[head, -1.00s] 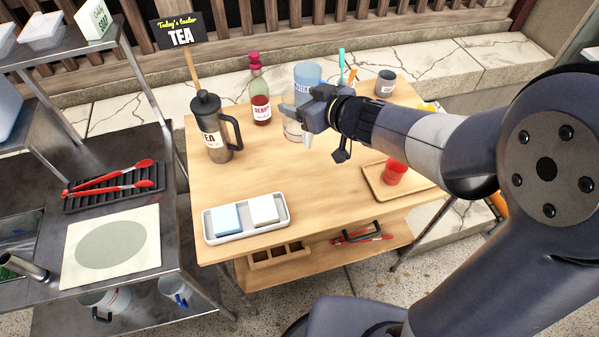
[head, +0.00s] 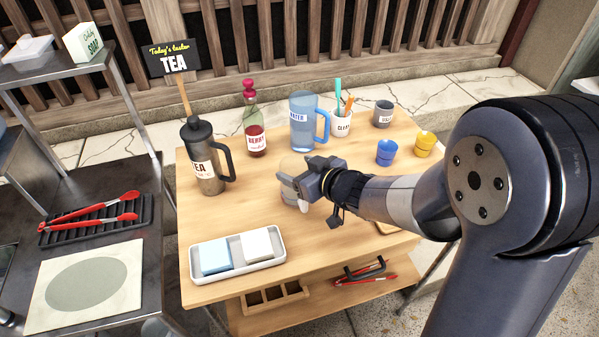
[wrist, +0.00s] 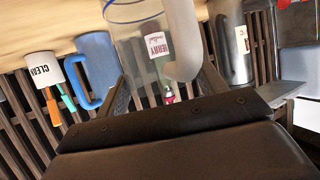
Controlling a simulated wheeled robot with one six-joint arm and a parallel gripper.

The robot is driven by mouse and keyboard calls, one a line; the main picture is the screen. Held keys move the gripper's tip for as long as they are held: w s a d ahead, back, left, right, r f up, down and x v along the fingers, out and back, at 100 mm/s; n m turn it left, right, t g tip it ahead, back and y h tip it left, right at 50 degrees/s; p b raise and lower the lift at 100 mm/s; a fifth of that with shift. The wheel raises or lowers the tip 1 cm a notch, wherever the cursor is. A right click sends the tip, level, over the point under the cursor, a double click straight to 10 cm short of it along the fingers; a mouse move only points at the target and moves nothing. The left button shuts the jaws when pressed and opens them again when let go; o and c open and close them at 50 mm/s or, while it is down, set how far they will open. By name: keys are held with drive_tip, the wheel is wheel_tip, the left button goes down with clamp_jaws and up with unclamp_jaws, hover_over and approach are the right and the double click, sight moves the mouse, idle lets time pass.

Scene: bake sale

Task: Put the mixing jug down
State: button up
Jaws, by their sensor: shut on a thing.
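The mixing jug (head: 291,165) is a clear, see-through jug with a pale handle, over the middle of the wooden table (head: 225,217). My gripper (head: 297,187) is shut on it from the right side. In the wrist view the jug (wrist: 125,38) stands between the fingers, with its pale handle (wrist: 182,42) in front. The jug looks about upright. My gripper partly hides its lower part, and I cannot tell whether its base touches the table.
Behind stand the tea press (head: 203,165), berry bottle (head: 256,130), blue water jug (head: 302,125), utensil cup (head: 341,125), grey cup (head: 383,113), blue cups (head: 386,152) and yellow cups (head: 425,145). A white tray (head: 262,264) with two blocks is in front. Clear tabletop lies left of the jug.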

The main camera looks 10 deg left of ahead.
drive_tip(key=shift+f, duration=0.15)
drive_tip(key=o, duration=1.3)
drive_tip(key=shift+s+d+r, duration=0.1)
drive_tip(key=shift+d+r, duration=0.15)
drive_tip(key=shift+r, duration=0.15)
drive_tip(key=p+v, duration=0.2)
drive_tip(key=v, duration=0.9)
drive_tip(key=shift+s+d+f, duration=0.1)
drive_tip(key=shift+s+d, duration=0.05)
drive_tip(key=shift+s, duration=0.05)
